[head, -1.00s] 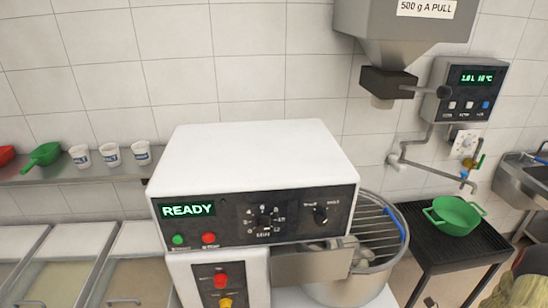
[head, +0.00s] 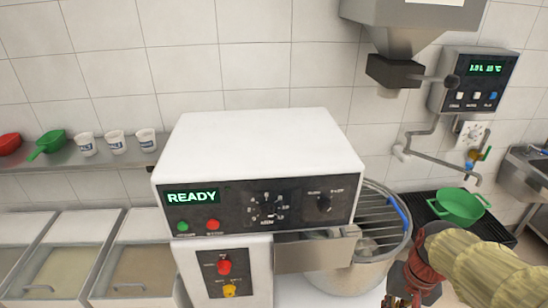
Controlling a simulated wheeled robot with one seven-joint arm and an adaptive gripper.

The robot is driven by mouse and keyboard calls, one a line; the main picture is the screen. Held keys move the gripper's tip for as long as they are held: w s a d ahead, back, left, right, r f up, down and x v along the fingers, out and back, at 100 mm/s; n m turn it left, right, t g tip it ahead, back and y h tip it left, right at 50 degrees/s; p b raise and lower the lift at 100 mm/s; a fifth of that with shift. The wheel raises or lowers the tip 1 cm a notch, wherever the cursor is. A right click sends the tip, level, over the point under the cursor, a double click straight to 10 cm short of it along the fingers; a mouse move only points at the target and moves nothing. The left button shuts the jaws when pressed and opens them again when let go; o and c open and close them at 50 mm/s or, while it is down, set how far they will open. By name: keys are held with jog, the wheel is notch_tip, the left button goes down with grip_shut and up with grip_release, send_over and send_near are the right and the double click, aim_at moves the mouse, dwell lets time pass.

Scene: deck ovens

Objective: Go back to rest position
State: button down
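My gripper (head: 408,290) shows at the bottom right of the head view, at the end of my arm with its pale yellow cover. It is in front of the mixer bowl's right side and below the green colander. Its fingers are small and partly cut off by the lower edge, so I cannot tell whether they are open or shut. I see nothing clearly held in it.
The mixer (head: 262,150) reads READY; its bowl (head: 345,278) has a wire guard (head: 378,225). A green colander (head: 460,206) sits on a black stand (head: 420,203). A water meter (head: 473,80) and hopper (head: 410,40) hang above. Cups and scoops stand on the left shelf (head: 75,160).

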jog(key=s+a+r+n+t, duration=0.2)
jog(key=a+r+n+t, duration=0.2)
jog(key=a+r, duration=0.5)
notch_tip(320, 180, up, 3)
jog(key=shift+s+r+n+t+h, duration=0.1)
jog(key=shift+s+n+t+h, duration=0.2)
jog(key=shift+n+t, duration=0.15)
jog(key=c, duration=2.5)
grip_release()
jog(key=shift+c, duration=0.2)
